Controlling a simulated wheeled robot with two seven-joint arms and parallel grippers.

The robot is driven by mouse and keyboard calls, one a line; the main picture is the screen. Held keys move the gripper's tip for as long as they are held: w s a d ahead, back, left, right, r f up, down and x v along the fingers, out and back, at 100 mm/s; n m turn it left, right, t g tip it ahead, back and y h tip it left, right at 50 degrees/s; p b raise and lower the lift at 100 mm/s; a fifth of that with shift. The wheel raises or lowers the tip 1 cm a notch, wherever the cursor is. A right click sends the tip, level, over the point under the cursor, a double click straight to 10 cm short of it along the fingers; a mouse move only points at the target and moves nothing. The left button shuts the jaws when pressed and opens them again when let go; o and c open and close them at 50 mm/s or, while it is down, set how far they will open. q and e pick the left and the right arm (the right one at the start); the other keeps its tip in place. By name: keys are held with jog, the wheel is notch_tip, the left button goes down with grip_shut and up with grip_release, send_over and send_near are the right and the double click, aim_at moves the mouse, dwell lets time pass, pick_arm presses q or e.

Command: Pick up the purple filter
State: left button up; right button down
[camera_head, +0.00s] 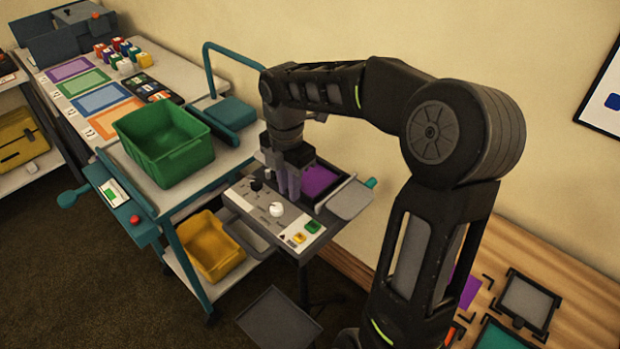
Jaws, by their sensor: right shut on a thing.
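The purple filter (320,179) lies in a framed bed on top of a grey control machine. My right gripper (289,187) reaches down from above at the filter's left side. Its fingers are shut on the filter's edge, though the contact itself is partly hidden by the fingers. My left gripper is not in view.
The machine's panel (273,218) has knobs and coloured buttons. A teal-framed cart holds a green bin (165,140), with a yellow bin (211,246) below. A wooden table (575,290) at lower right carries black frames and another purple sheet (464,287), partly behind my arm.

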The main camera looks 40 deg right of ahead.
jog(key=shift+r, duration=0.1)
notch_tip(320, 180, up, 6)
jog(key=shift+r+b, duration=0.15)
jog(key=shift+b, duration=0.2)
notch_tip(320, 180, up, 4)
jog(key=shift+f+p, duration=0.2)
jog(key=shift+p, duration=0.75)
